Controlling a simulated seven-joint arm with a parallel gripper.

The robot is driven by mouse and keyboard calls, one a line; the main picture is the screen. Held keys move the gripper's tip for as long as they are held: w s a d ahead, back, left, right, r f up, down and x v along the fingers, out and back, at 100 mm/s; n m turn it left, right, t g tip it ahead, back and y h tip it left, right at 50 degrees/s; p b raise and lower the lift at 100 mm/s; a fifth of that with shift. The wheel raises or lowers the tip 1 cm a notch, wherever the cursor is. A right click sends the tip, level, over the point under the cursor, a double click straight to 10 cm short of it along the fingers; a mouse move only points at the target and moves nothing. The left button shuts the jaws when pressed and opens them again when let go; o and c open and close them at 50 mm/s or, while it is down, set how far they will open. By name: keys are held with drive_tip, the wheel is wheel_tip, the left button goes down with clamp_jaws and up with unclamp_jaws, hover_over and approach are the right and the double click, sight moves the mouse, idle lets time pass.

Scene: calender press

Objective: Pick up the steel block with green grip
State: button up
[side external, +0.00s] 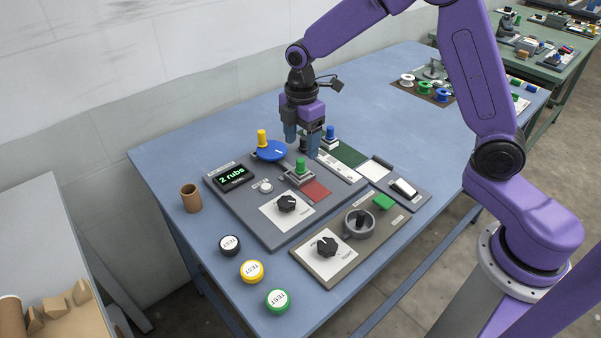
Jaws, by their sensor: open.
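The steel block with green grip (299,174) sits on the grey panel, just left of a red patch. Its green knob stands upright on top of the grey metal base. My gripper (302,143) points down above the panel, slightly above and behind the block in the picture. Its jaws are open, with the two bluish fingers apart. I see nothing held between them. The exact gap between the fingertips and the green grip cannot be told from this one view.
A yellow-knobbed blue disc (270,150) and a blue-gripped block (330,137) stand close to the gripper. A display reading "2 rubs" (235,177), black dials, a brown cup (191,198) and several round TEST buttons lie nearer. The table's left back is clear.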

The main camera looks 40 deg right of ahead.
sight(301, 160)
drive_tip(key=shift+w+d+f, duration=0.1)
drive_tip(key=shift+w+f, duration=0.05)
drive_tip(key=shift+f, duration=1.85)
drive_tip(key=shift+w+d+f, duration=0.1)
drive_tip(key=shift+w+f, duration=0.05)
drive_tip(key=shift+f, duration=1.85)
drive_tip(key=c, duration=1.2)
